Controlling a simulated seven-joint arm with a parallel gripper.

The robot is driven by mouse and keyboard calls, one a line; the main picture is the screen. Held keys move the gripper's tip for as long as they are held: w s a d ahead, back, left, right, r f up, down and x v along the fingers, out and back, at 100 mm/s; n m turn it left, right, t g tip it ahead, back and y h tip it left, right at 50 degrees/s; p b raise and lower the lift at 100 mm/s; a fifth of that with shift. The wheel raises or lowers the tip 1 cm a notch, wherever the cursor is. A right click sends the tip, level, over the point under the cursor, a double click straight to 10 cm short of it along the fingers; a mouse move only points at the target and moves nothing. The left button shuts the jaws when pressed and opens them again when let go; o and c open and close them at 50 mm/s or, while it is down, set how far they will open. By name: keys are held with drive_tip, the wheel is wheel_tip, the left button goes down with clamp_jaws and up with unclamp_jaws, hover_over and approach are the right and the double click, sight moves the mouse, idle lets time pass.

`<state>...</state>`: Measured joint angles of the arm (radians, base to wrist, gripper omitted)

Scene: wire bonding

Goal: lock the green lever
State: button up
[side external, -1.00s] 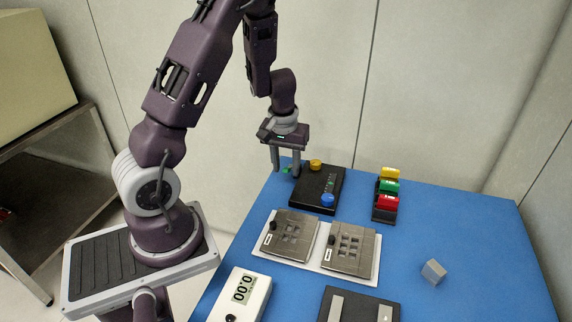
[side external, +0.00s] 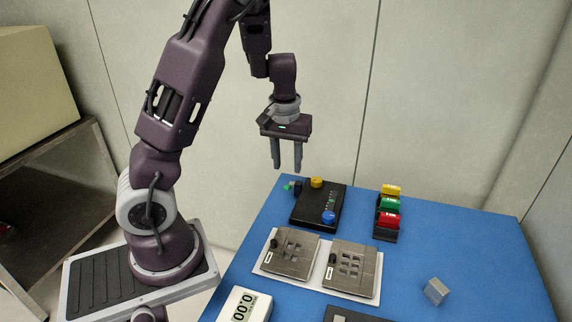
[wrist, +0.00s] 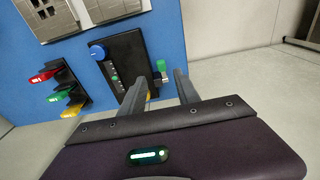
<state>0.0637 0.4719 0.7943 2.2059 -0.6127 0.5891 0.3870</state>
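The green lever (side external: 390,204) sits between a yellow lever (side external: 391,189) and a red lever (side external: 388,220) on a small black rack (side external: 386,234) at the right back of the blue table. In the wrist view the green lever (wrist: 61,96) shows at the left, between the red and yellow ones. I cannot tell whether it is locked. My gripper (side external: 287,167) is open and empty, fingers pointing down, in the air above the back left of the table and well left of the rack. Both fingers (wrist: 158,80) also show in the wrist view.
A black box (side external: 318,208) with a yellow knob, a blue knob (side external: 328,217) and a small green piece (side external: 289,187) at its left lies below my gripper. Two metal plates on a white base (side external: 318,279) and a grey cube (side external: 436,290) are nearer the front.

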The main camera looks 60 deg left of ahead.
sight(287, 185)
drive_tip(key=shift+w+a+f+g+h, duration=0.2)
drive_tip(key=shift+w+a+g+h, duration=0.35)
drive_tip(key=shift+w+a, duration=0.1)
drive_tip(key=shift+w+a+f+g+h, duration=0.15)
drive_tip(key=shift+w+a+g+h, duration=0.3)
drive_tip(key=shift+w+a+g, duration=0.15)
drive_tip(key=shift+a+g+h, duration=0.2)
drive_tip(key=shift+g+h, duration=0.55)
drive_tip(key=shift+h, duration=0.05)
drive_tip(key=shift+s+d+f, duration=0.15)
drive_tip(key=shift+f, duration=0.15)
drive_tip(key=x, duration=0.6)
drive_tip(key=shift+s+d, duration=0.1)
clamp_jaws()
